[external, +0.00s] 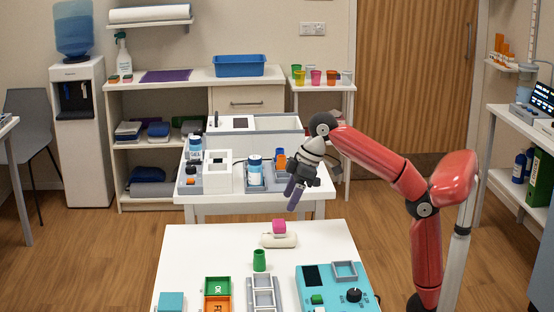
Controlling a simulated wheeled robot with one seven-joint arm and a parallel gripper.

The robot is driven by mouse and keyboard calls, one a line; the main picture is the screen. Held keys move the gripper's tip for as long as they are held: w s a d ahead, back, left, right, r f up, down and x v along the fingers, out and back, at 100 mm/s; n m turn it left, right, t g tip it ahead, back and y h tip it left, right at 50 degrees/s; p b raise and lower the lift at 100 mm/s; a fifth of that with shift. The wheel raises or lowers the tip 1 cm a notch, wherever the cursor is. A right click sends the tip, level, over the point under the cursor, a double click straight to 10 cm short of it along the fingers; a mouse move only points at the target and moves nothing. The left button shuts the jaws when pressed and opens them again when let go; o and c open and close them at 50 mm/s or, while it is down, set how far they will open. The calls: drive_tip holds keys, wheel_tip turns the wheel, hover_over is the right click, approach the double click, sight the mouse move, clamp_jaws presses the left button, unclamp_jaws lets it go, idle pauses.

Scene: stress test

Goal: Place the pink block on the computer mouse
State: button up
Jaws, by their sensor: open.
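The pink block (279,226) rests on top of a small white rounded object, which looks like the computer mouse (279,241). Both stand near the far edge of the white front table (205,245). My gripper (294,195) is open and empty, with its fingers pointing down. It is above and a little to the right of the pink block in the picture, apart from it. The mouse is too small here to show details.
A green cup (259,260) stands just in front of the mouse. Green and orange bins (217,290), a grey rack (264,293) and a teal device (337,288) fill the near part of the table. A second table with instruments (230,170) stands behind. The table's far left is clear.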

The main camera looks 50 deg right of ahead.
drive_tip(key=v, duration=0.3)
drive_tip(key=shift+p, duration=0.4)
drive_tip(key=s+d+f+m+h, duration=0.15)
drive_tip(key=d+f, duration=0.25)
drive_tip(key=d, duration=0.8)
drive_tip(key=s+d+f+m+h, duration=0.1)
drive_tip(key=d+f+m, duration=0.3)
drive_tip(key=d, duration=0.7)
drive_tip(key=s+f+m+t+p, duration=0.2)
drive_tip(key=s+f+p, duration=0.3)
drive_tip(key=s+f, duration=0.4)
wheel_tip(320, 180, down, 8)
drive_tip(key=shift+s+r+m+h, duration=0.1)
drive_tip(key=shift+s+m+h, duration=0.2)
drive_tip(key=shift+m, duration=0.45)
drive_tip(key=shift+d, duration=0.15)
